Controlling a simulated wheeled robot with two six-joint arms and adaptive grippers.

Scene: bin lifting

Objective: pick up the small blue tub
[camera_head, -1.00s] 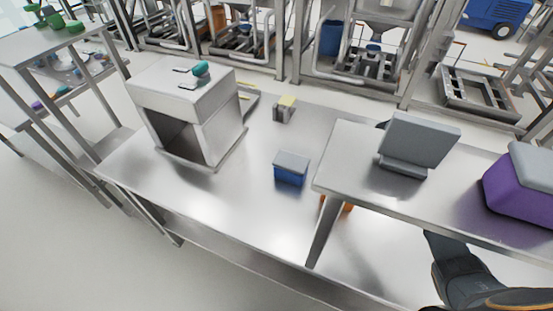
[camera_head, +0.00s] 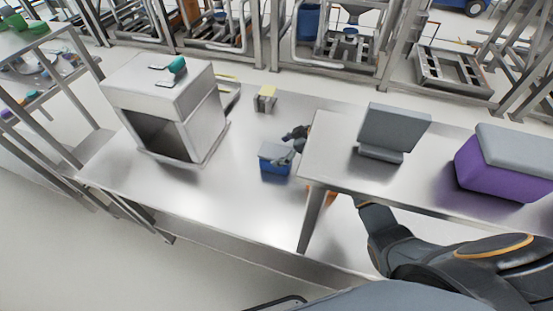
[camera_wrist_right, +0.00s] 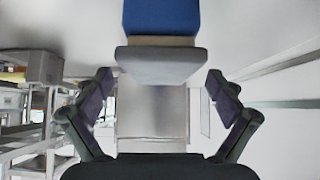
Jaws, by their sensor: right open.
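The small blue tub (camera_head: 274,168) with a grey lid stands upright on the steel table, just left of the raised shelf. In the right wrist view the blue tub (camera_wrist_right: 161,18) appears upside down, its grey lid nearest the gripper. My right gripper (camera_head: 291,146) is open at the tub's right and far side, reaching out from under the shelf. In the wrist view its fingers (camera_wrist_right: 160,80) are spread wide, with the lid in line between them. I cannot tell whether a finger touches the tub. My left gripper is out of view.
The raised steel shelf (camera_head: 340,178) stands over my right arm, carrying a grey device (camera_head: 393,130) and a purple tub with a grey lid (camera_head: 495,176). A steel box (camera_head: 165,105) stands left; a small yellow-topped block (camera_head: 265,99) lies behind. The table between box and tub is clear.

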